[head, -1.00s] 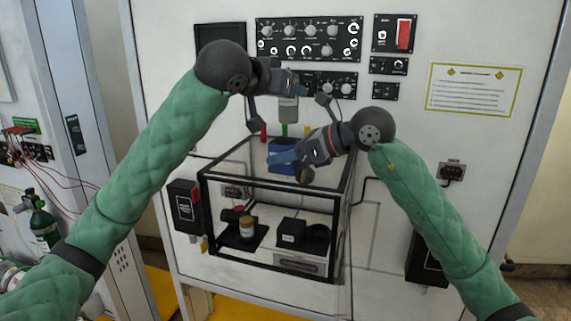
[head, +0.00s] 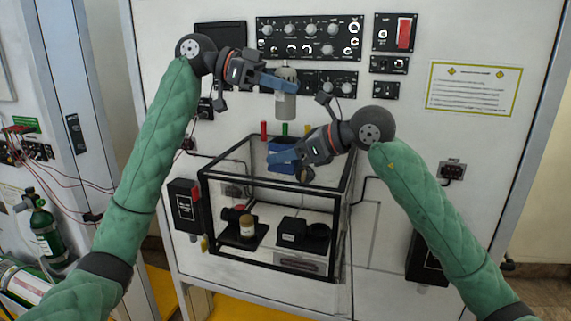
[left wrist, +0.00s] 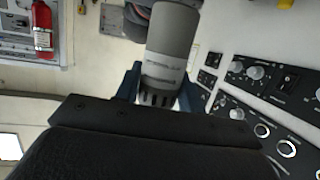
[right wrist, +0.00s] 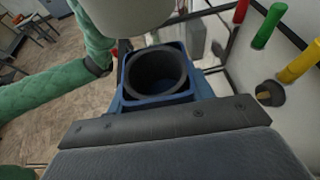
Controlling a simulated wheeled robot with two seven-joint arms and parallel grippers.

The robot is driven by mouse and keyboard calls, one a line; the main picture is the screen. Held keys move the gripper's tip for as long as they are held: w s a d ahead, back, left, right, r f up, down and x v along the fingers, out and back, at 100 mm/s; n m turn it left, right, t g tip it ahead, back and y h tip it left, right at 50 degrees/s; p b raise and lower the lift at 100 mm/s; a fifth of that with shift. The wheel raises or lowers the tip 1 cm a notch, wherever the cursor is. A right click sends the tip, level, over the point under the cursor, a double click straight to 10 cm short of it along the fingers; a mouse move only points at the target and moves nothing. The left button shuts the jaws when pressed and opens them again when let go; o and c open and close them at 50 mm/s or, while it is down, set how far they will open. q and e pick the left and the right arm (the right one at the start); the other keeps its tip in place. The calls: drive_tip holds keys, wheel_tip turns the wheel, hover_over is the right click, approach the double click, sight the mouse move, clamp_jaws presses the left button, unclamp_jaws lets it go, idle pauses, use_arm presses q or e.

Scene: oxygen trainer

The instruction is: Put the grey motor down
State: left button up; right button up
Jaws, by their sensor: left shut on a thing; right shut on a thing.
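The grey motor (head: 287,104) is a grey cylinder, upright in the head view. My left gripper (head: 284,86) is shut on it and holds it in the air above the glass-topped case. In the left wrist view the motor (left wrist: 170,55) sits between the blue fingers. My right gripper (head: 288,157) is shut on a blue housing (head: 279,148) just over the case top. In the right wrist view the housing (right wrist: 127,72) has a round, dark, empty-looking opening facing up. The motor is above the housing and apart from it.
The black-framed case (head: 203,217) stands against the white panel. Red (right wrist: 241,10), green (right wrist: 268,25) and yellow (right wrist: 300,61) pegs stand beside the housing. Knob panels (head: 310,38) are on the wall behind the motor. The case's front-left top is clear.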

use_arm(q)
drive_tip(key=shift+s+m+g, duration=0.1)
drive_tip(key=shift+m+g, duration=0.2)
drive_tip(key=shift+g, duration=0.1)
drive_tip(key=shift+f, duration=0.3)
wheel_tip(320, 180, down, 9)
drive_tip(key=shift+f, duration=0.1)
drive_tip(key=o, duration=1.2)
drive_tip(key=shift+f, duration=0.1)
drive_tip(key=v, duration=1.2)
